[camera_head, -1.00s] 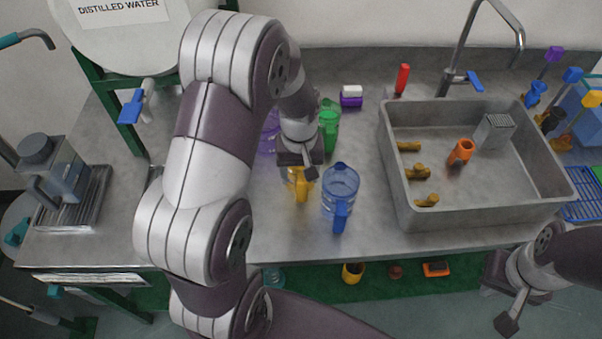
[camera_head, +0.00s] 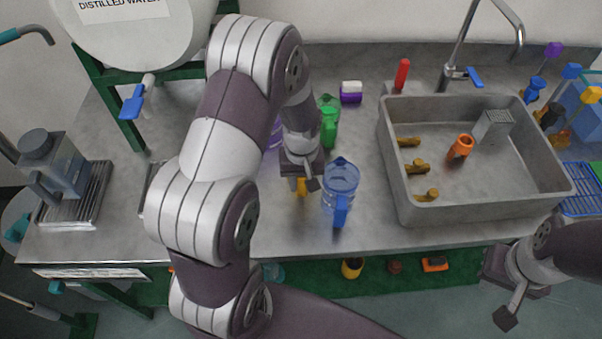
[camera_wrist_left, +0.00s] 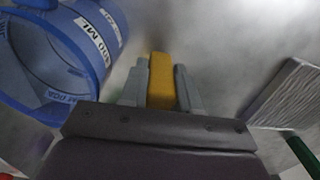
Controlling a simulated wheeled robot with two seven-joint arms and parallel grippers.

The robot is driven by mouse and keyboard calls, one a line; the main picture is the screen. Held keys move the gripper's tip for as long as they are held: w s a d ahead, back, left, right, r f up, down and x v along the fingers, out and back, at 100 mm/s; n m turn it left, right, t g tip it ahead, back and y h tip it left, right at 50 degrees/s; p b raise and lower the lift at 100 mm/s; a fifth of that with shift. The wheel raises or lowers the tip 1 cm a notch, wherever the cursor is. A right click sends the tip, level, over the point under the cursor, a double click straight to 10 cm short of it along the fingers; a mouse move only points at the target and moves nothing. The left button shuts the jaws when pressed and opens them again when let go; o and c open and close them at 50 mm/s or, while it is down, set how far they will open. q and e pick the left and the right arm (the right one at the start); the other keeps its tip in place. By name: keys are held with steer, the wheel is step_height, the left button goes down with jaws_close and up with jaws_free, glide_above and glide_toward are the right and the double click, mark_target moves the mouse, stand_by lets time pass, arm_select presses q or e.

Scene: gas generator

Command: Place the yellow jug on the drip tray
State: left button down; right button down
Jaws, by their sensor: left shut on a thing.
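My left gripper (camera_head: 301,184) is shut on this handle. In the left wrist view the yellow handle (camera_wrist_left: 160,80) stands between the two grey fingers (camera_wrist_left: 160,88). A ribbed drip tray (camera_wrist_left: 288,92) lies at the right of the wrist view. In the head view a tray edge (camera_head: 150,190) shows left of my arm, mostly hidden. My right gripper (camera_head: 508,308) is at the lower right, its fingers unclear.
A blue jug (camera_head: 340,178) stands close right of the left gripper, a green jug (camera_head: 328,125) behind. The sink (camera_head: 400,205) is further right. A grey jug (camera_head: 58,160) stands on a ribbed tray (camera_head: 95,205) at far left.

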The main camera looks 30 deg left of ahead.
arm_select(q)
step_height(320, 180, up, 10)
steer(key=s+a+r+n+p, duration=0.2)
steer(key=a+r+n, duration=0.1)
steer(key=a+n, duration=1.35)
steer(key=s+a+f, duration=0.1)
steer(key=a+f, duration=0.1)
steer(key=f, duration=0.1)
steer(key=s+a+f+n+p, duration=0.1)
steer(key=s+a+f, duration=0.1)
steer(key=a+f, duration=0.1)
steer(key=s+a+f+n+p, duration=0.1)
steer(key=a+f, duration=0.1)
steer(key=f, duration=0.2)
steer(key=shift+s+a+f, duration=0.2)
steer(key=shift+s+a, duration=0.15)
steer(key=shift+a, duration=0.05)
steer(key=shift+a+f, duration=0.1)
steer(key=shift+f, duration=0.1)
